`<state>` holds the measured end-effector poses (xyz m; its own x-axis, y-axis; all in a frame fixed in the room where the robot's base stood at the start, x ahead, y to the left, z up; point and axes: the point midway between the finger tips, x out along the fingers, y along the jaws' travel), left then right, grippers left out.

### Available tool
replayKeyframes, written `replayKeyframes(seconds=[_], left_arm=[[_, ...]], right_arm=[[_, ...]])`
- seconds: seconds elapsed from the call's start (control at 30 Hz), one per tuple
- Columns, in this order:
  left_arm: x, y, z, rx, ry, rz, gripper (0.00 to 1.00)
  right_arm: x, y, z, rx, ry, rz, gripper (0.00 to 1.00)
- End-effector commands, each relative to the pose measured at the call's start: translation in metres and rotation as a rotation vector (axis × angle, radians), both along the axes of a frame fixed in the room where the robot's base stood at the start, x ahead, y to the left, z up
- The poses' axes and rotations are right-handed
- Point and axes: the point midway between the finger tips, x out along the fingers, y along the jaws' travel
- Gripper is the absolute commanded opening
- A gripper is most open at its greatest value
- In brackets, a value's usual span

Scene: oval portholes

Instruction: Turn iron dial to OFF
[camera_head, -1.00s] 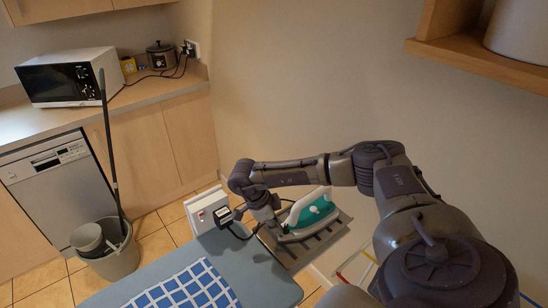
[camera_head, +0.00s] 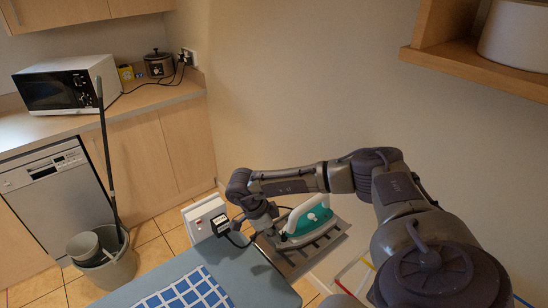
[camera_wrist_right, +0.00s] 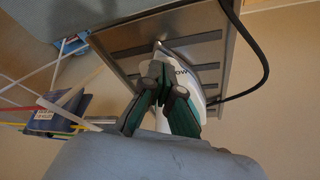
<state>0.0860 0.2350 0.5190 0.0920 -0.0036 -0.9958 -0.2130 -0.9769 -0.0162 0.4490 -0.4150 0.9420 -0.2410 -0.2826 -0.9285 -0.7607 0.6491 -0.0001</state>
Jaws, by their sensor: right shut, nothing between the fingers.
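The iron (camera_head: 306,217) is white and teal and rests on a grey slotted metal rest (camera_head: 318,248) at the end of the ironing board. My right arm reaches over from the right, and its gripper hangs beside the iron's left side, partly hidden behind my wrist in the head view. In the right wrist view my right gripper (camera_wrist_right: 163,76) is shut and empty, with its fingertips right in front of the iron (camera_wrist_right: 205,78). I cannot tell whether they touch it. The dial is not clearly visible; the fingers cover part of the iron. My left gripper is not in view.
The blue ironing board (camera_head: 245,275) carries a checked blue cloth (camera_head: 188,292). A white box with a red mark (camera_head: 205,217) stands behind it. A black cord (camera_wrist_right: 262,60) loops beside the rest. A bucket (camera_head: 108,268) with a mop stands at left. A wooden shelf (camera_head: 470,65) is upper right.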

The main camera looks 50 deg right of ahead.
Motion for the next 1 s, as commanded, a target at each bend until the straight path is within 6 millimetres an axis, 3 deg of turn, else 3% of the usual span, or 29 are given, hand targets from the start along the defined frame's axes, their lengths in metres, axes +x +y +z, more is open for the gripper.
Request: replayKeyframes(seconds=[1.0], left_arm=[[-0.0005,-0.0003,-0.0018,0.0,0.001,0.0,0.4]], right_arm=[[-0.0045,-0.0018,-0.0005,-0.001,0.002,0.066,0.0]])
